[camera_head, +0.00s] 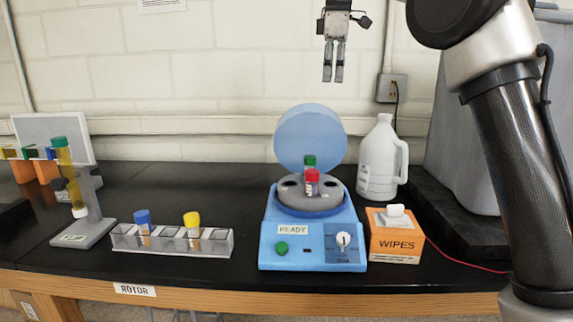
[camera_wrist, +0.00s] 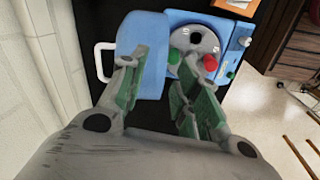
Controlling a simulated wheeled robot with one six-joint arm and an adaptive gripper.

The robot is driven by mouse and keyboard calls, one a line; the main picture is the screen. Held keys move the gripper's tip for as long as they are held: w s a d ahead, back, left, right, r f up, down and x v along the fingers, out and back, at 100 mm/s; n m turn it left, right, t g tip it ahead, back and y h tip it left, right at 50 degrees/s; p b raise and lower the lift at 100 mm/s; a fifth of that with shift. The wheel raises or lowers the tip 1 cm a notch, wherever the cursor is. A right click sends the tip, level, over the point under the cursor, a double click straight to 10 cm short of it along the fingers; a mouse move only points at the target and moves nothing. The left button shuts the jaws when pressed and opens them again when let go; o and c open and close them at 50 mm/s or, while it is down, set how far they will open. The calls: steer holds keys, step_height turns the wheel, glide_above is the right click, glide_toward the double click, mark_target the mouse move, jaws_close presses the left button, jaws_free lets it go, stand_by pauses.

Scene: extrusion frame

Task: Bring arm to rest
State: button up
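My gripper (camera_head: 333,78) hangs high, above and behind the blue centrifuge (camera_head: 311,255), in front of the pale wall. It points down and touches nothing. In the wrist view my gripper (camera_wrist: 160,90) has its fingers apart with nothing between them. The centrifuge lid (camera_head: 311,138) stands open. In its grey rotor are a green-capped tube (camera_head: 309,162) and a red-capped tube (camera_head: 312,182). The green cap (camera_wrist: 174,57) and red cap (camera_wrist: 210,62) also show in the wrist view, beyond the fingers.
A clear rack (camera_head: 172,242) holds a blue-capped tube (camera_head: 143,223) and a yellow-capped tube (camera_head: 192,225). A stand (camera_head: 92,232) with a green-capped tube is at the left. A white jug (camera_head: 379,160) and orange wipes box (camera_head: 395,243) stand right of the centrifuge. Air around my gripper is clear.

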steer(key=s+d+f+m+t, duration=0.15)
steer(key=s+d+m, duration=0.25)
steer(key=s+d, duration=0.45)
steer(key=s+d+f+m, duration=0.3)
steer(key=s+d+m, duration=0.1)
steer(key=s+d, duration=0.45)
steer(key=s+d+f+m, duration=0.3)
steer(key=s+f, duration=0.6)
steer(key=s+d+f+m+t, duration=0.1)
steer(key=s+d+f+m, duration=0.3)
steer(key=s+f, duration=0.5)
steer(key=shift+s+d+m, duration=0.15)
steer(key=shift+s+m, duration=0.15)
steer(key=shift+s, duration=0.15)
